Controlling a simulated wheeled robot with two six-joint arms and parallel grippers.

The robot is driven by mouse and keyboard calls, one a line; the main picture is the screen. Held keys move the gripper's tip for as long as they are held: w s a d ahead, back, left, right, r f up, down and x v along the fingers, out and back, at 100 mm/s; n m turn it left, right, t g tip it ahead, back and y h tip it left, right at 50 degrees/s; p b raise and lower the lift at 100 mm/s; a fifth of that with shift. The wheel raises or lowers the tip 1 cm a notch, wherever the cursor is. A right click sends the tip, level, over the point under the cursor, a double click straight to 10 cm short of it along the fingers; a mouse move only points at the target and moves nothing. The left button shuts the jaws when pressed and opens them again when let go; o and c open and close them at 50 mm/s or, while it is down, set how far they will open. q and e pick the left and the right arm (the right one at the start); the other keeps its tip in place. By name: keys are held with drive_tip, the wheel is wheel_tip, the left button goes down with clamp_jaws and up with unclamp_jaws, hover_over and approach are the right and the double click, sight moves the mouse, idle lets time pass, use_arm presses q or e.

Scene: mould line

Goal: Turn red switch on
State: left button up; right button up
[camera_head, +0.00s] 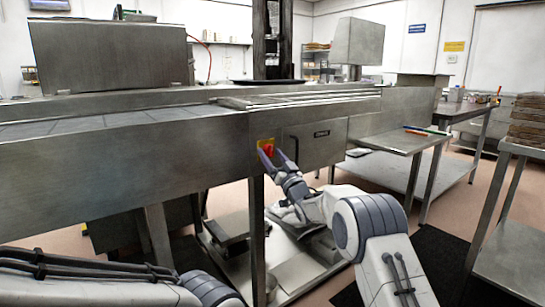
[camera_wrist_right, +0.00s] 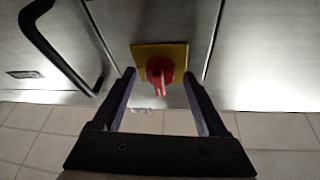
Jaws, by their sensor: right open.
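The red switch (camera_head: 267,149) is a red rotary knob on a yellow square plate, mounted on the front of the steel machine. In the right wrist view the red knob (camera_wrist_right: 159,72) sits on its yellow plate (camera_wrist_right: 175,50), with its grip ridge pointing down in the picture. My right gripper (camera_head: 272,156) is open in front of the switch. In the wrist view its two fingers (camera_wrist_right: 161,80) stand on either side of the knob, with a gap on both sides. I see part of my left arm at the lower left of the head view, but not its gripper.
A steel panel with a black handle (camera_wrist_right: 62,45) is beside the switch; it also shows in the head view (camera_head: 294,148). The steel conveyor (camera_head: 120,150) runs left.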

clamp_jaws()
drive_tip(key=shift+m, duration=0.4)
drive_tip(key=m+h, duration=0.1)
drive_tip(key=m, duration=0.1)
drive_tip(key=m+h+p, duration=0.1)
drive_tip(key=m, duration=0.1)
drive_tip(key=m+h+p, duration=0.1)
drive_tip(key=m, duration=0.1)
drive_tip(key=shift+s+a+r+h, duration=0.1)
drive_tip(key=shift+r+h, duration=0.2)
drive_tip(key=m+h+p, duration=0.1)
drive_tip(key=m, duration=0.1)
drive_tip(key=m+h+p, duration=0.1)
drive_tip(key=m, duration=0.2)
drive_tip(key=shift+r+g, duration=0.15)
drive_tip(key=shift+g, duration=0.15)
drive_tip(key=m+g+h+p, duration=0.1)
drive_tip(key=m, duration=0.4)
drive_tip(key=shift+r+p, duration=0.1)
drive_tip(key=shift+p, duration=0.25)
drive_tip(key=shift+m+g+p, duration=0.4)
drive_tip(key=shift+m+g, duration=0.6)
drive_tip(key=shift+m, duration=0.7)
unclamp_jaws()
